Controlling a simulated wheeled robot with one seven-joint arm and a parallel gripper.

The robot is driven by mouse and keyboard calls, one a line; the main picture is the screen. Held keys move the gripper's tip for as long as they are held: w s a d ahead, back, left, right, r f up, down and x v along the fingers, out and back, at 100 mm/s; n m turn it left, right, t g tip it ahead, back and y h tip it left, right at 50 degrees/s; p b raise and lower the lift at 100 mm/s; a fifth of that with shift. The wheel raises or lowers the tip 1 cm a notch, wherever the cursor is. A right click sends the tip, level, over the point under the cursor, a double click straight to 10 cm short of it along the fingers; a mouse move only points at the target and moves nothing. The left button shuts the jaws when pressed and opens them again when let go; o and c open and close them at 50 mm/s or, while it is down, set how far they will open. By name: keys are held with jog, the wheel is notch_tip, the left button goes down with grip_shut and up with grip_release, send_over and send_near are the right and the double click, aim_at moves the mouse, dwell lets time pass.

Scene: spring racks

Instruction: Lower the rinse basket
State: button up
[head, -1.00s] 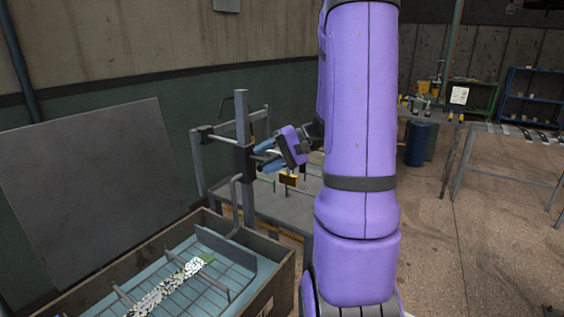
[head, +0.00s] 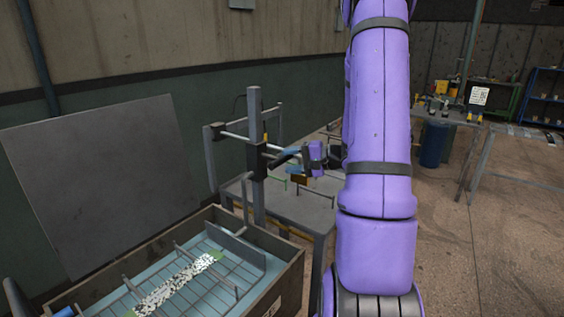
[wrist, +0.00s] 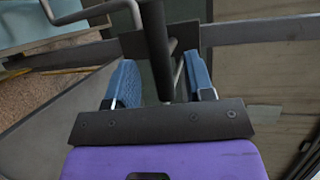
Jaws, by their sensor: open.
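The rinse basket (head: 228,274) is a wire rack sitting in an open tank (head: 283,283) of teal water at the lower left. A speckled white and green strip lies across it. A grey upright post (head: 256,110) with a black sliding block (head: 258,163) stands behind the tank. A dark lever (head: 284,158) reaches from the block toward my gripper (head: 293,161). In the wrist view my gripper (wrist: 160,82) has its blue fingers apart, with a dark bar (wrist: 156,45) between them in the picture. I cannot tell whether the fingers touch it.
A grey bench (head: 300,208) stands behind the post. A large grey panel (head: 100,185) leans by the wall at the left. A blue drum (head: 434,144) and a table (head: 505,178) are at the right, with open floor (head: 500,260) in front.

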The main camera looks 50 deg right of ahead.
jog(key=shift+x, duration=1.5)
grip_shut()
notch_tip(320, 180, down, 17)
jog(key=shift+s+r, duration=0.15)
jog(key=shift+r, duration=0.05)
jog(key=shift+c, duration=0.4)
grip_release()
jog(key=shift+f, duration=0.1)
jog(key=shift+o, duration=0.4)
